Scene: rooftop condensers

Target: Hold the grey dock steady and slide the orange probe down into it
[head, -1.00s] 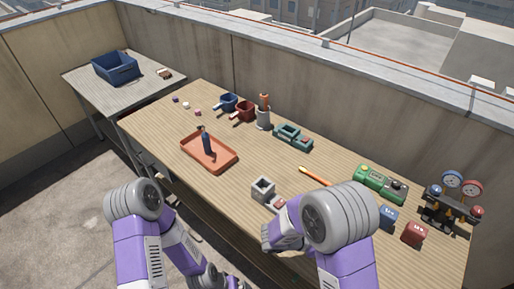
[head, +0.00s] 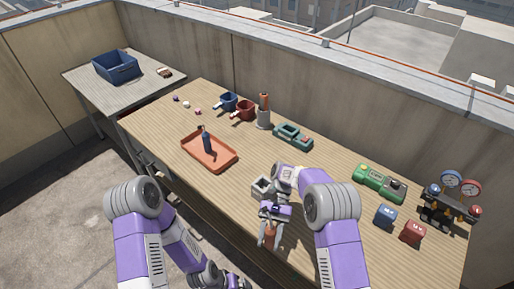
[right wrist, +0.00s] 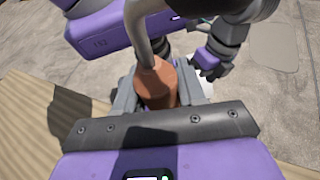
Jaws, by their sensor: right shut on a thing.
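The grey dock (head: 261,188) is a small square block on the long wooden table, partly hidden by my right arm. My right gripper (head: 269,224) is shut on the orange probe (head: 270,238), in front of the dock near the table's front edge. In the right wrist view the probe's orange-brown body (right wrist: 159,84) is between the fingers, with a grey bent stem rising from it. The probe is apart from the dock. My left arm is low at the front left in the head view; its gripper's jaws cannot be made out.
An orange tray (head: 209,165) holding a dark bottle-like thing lies left of the dock. Behind stand a grey holder (head: 263,121), blue and red cups and a teal case (head: 293,137). A green device (head: 379,184), blue and red blocks and a gauge set (head: 452,203) are right.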

